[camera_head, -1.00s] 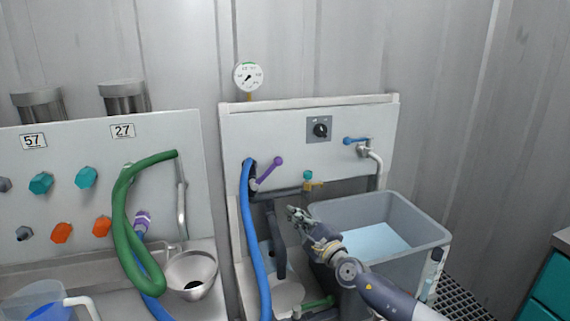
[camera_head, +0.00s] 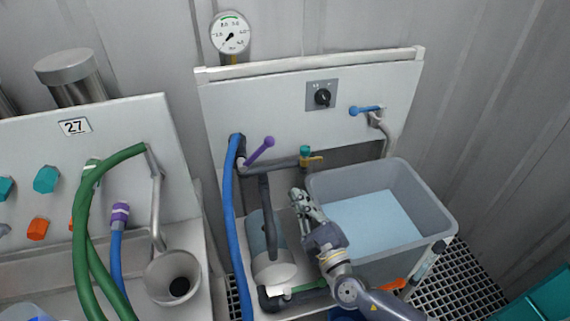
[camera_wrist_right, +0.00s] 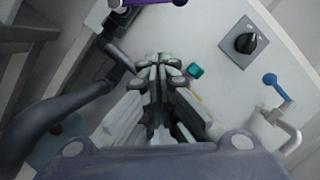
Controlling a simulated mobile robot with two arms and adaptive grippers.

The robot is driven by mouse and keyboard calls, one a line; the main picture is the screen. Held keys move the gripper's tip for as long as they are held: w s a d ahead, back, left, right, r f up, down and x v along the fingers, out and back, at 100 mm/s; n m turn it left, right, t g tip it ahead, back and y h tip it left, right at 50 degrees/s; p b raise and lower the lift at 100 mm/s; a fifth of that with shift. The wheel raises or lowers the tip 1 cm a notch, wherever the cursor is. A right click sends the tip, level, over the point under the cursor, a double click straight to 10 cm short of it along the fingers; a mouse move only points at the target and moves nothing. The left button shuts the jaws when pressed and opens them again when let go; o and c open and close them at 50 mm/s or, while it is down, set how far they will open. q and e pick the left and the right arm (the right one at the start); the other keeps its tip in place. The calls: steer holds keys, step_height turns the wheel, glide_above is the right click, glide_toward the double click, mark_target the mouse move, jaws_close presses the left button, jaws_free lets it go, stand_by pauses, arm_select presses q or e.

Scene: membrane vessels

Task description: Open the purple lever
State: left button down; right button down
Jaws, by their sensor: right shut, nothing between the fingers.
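The purple lever (camera_head: 259,151) is on the left part of the white panel and slants up to the right, with a round knob at its upper end. In the right wrist view the purple lever (camera_wrist_right: 150,2) shows at the top edge, partly cut off. My right gripper (camera_head: 296,192) is below and to the right of the lever, apart from it. Its fingers are shut and empty, and they also show in the right wrist view (camera_wrist_right: 160,62). My left gripper is not in view.
A blue hose (camera_head: 229,215) hangs left of the lever. A dark pipe (camera_head: 280,165) with a teal-and-yellow valve (camera_head: 307,157) runs right of it. A grey tub (camera_head: 425,211) of water stands right of my gripper. A black knob (camera_head: 322,97) and blue lever (camera_head: 366,110) are on the panel.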

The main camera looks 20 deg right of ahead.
mark_target(256, 155)
steer(key=w+a+r+p, duration=0.3)
steer(key=w+a+r, duration=0.1)
steer(key=w, duration=0.5)
steer(key=shift+a+r+p, duration=0.2)
steer(key=shift+r+p, duration=0.1)
steer(key=shift+p, duration=0.05)
steer(key=shift+w, duration=0.15)
